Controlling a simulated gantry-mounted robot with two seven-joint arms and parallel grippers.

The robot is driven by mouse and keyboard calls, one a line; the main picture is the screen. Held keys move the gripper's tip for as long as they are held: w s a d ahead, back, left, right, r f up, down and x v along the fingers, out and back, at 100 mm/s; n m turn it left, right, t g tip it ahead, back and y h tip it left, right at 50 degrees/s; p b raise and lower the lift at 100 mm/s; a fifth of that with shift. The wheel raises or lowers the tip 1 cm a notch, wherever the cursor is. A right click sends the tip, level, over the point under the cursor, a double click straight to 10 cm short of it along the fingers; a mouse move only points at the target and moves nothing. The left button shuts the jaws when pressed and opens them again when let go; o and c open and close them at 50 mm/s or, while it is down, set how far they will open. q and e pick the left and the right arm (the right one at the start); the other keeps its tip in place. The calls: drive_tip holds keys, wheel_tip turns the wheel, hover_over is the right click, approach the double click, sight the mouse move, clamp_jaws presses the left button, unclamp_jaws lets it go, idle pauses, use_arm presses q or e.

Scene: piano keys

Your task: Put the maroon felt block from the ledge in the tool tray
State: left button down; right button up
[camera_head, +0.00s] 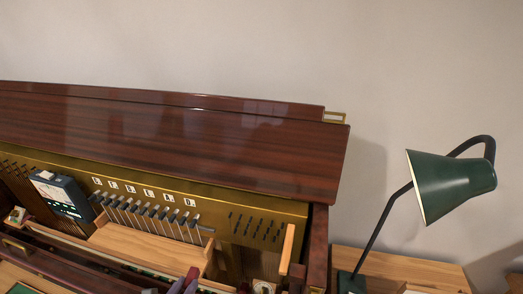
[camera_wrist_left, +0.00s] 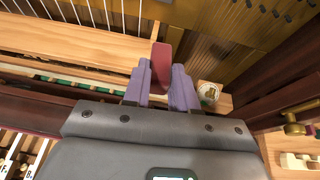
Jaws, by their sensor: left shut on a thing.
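My left gripper (camera_head: 184,284) is at the bottom edge of the head view, in front of the piano's open action. In the left wrist view its two purple fingers (camera_wrist_left: 161,74) are closed on the maroon felt block (camera_wrist_left: 160,58). The block stands upright and sticks out past the fingertips; its lower part is hidden between them. The block's top also shows as a small red patch in the head view (camera_head: 193,272). I cannot tell which object is the tool tray. My right gripper is not in view.
The piano's dark wooden lid (camera_head: 170,140) spans the back. A row of black-headed hammers (camera_head: 150,213) stands behind a pale wooden board (camera_head: 150,243). A dark meter (camera_head: 62,193) sits at left. A green lamp (camera_head: 450,186) stands at right. A small round-faced item (camera_wrist_left: 208,92) is just right of the fingers.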

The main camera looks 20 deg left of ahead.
use_arm(q)
drive_tip(key=w+d+r+m+h, duration=0.1)
drive_tip(key=w+d+r, duration=0.2)
drive_tip(key=w+d, duration=0.35)
drive_tip(key=s+r+p, duration=0.3)
drive_tip(key=r+p, duration=1.1)
drive_tip(key=p, duration=1)
drive_tip(key=shift+d, duration=0.2)
